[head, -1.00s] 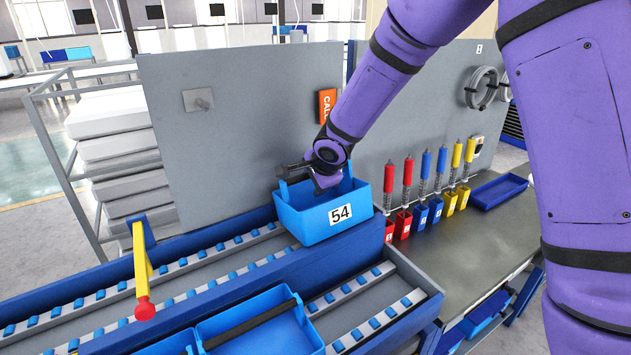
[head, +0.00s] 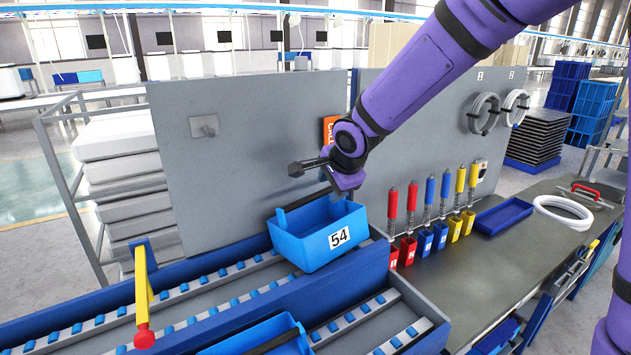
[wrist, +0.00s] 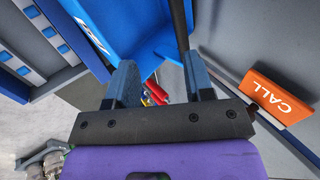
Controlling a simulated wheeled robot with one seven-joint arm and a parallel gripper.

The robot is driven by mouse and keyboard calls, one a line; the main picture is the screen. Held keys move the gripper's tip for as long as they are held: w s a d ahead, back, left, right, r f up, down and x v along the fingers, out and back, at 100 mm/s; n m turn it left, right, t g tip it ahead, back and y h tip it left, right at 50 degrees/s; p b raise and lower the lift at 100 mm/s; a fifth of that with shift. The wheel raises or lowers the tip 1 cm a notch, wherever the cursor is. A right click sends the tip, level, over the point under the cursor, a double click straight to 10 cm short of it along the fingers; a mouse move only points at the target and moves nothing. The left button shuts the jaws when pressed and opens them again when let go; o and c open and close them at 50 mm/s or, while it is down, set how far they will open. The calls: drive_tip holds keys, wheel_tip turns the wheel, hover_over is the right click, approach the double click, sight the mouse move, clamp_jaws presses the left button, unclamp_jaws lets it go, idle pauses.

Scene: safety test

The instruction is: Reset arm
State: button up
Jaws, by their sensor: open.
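My arm reaches in from the upper right of the head view. My gripper (head: 338,194) hangs just above the blue bin marked 54 (head: 318,248), with its fingertips hard to make out there. In the wrist view, the two blue-grey fingers (wrist: 160,82) stand apart with nothing clearly held between them. The blue bin also shows beyond them in the wrist view (wrist: 120,22), with a dark bar near the right finger. The bin sits upright on the roller rack.
A grey panel (head: 260,120) stands behind the bin, with an orange CALL sign (head: 329,130) close to my wrist. Red, blue and yellow tools (head: 428,205) stand right of the bin.

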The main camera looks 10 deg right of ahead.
drive_tip(key=s+d+r+n+h, duration=0.2)
drive_tip(key=s+d+r+n, duration=0.4)
drive_tip(key=s+d+r, duration=0.55)
drive_tip(key=s+d+n, duration=0.3)
drive_tip(key=s, duration=0.7)
drive_tip(key=s+d+n+g, duration=0.1)
drive_tip(key=s+d+n, duration=0.3)
drive_tip(key=s, duration=0.7)
drive_tip(key=shift+r, duration=0.3)
drive_tip(key=shift+w, duration=0.1)
idle(0.9)
